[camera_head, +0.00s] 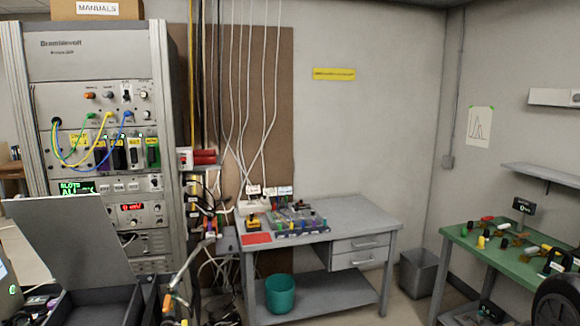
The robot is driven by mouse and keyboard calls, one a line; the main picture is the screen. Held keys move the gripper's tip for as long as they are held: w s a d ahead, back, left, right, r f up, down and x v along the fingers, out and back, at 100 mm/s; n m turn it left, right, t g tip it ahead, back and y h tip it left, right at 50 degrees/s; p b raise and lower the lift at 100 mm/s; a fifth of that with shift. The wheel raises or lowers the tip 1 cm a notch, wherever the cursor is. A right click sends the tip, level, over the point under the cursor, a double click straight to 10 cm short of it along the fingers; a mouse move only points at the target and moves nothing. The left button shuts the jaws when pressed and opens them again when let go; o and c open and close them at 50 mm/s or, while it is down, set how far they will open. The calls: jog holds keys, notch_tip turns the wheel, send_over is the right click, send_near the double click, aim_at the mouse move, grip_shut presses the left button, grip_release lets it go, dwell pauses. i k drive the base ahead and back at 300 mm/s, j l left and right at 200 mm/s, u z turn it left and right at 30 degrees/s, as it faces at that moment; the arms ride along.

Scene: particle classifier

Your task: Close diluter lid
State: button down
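A flat grey panel (70,240) stands raised and tilted at the lower left, in front of the instrument rack. It looks like an open lid above a dark box (105,306), whose compartments show at the bottom edge. No label confirms that this is the diluter. The panel hides the lower left of the rack. My gripper cannot be made out in this view.
The instrument rack (95,62) with cables stands at the left. A grey desk (362,218) with drawers holds small coloured parts; a teal bin (280,294) is on its lower shelf. A green table (465,240) with scattered parts stands right. Floor between them is partly free.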

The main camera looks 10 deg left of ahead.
aim_at(75, 237)
jog(key=i+u, duration=0.75)
jog(key=i+l+u, duration=0.2)
jog(key=i+u, duration=0.2)
